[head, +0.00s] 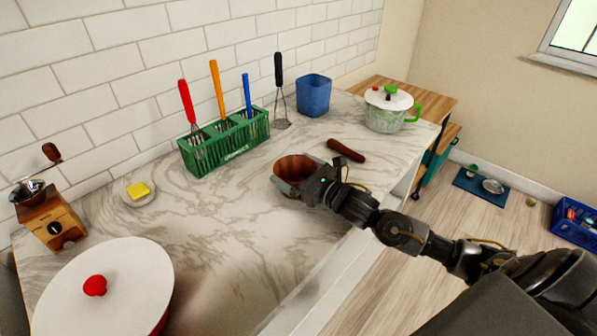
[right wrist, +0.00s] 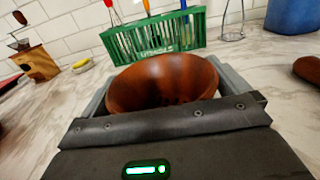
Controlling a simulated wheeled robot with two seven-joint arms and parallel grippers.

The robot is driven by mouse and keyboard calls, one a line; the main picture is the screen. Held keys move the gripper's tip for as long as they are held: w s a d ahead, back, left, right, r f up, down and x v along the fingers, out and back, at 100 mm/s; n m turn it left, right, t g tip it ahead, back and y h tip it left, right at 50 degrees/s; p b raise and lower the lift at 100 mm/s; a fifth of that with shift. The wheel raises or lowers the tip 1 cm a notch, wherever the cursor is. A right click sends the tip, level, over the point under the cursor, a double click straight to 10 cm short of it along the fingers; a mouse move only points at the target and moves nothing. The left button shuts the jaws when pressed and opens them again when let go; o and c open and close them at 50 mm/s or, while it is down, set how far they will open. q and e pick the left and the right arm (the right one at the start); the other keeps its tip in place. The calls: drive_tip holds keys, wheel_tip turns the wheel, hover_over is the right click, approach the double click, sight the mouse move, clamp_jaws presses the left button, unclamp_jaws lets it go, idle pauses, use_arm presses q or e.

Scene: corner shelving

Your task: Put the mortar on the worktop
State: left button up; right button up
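The mortar (head: 296,168) is a round reddish-brown wooden bowl. It is upright at the middle of the marble worktop (head: 228,222), at or just above its surface; I cannot tell if its base touches. My right gripper (head: 303,183) has its grey fingers on both sides of the mortar, seemingly against its walls. In the right wrist view, the mortar (right wrist: 162,82) fills the space between the fingers, and its lower part is hidden by the gripper body. My left gripper is not in view.
A dark brown pestle-like stick (head: 346,151) lies right of the mortar. Behind stand a green utensil rack (head: 226,143) and a blue container (head: 314,94). A pot (head: 391,110) stands far right. The worktop's middle is clear.

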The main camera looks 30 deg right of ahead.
drive_tip(key=shift+r, duration=0.3)
drive_tip(key=b+v, duration=0.1)
drive_tip(key=v, duration=0.6)
drive_tip(key=b+v, duration=0.1)
drive_tip(key=v, duration=0.2)
drive_tip(key=shift+s+d+f+b, duration=0.15)
drive_tip(key=shift+s+f+b, duration=0.05)
drive_tip(key=shift+f+b, duration=0.15)
drive_tip(key=shift+s+d+r, duration=0.15)
drive_tip(key=shift+s+d, duration=0.05)
drive_tip(key=shift+s, duration=0.5)
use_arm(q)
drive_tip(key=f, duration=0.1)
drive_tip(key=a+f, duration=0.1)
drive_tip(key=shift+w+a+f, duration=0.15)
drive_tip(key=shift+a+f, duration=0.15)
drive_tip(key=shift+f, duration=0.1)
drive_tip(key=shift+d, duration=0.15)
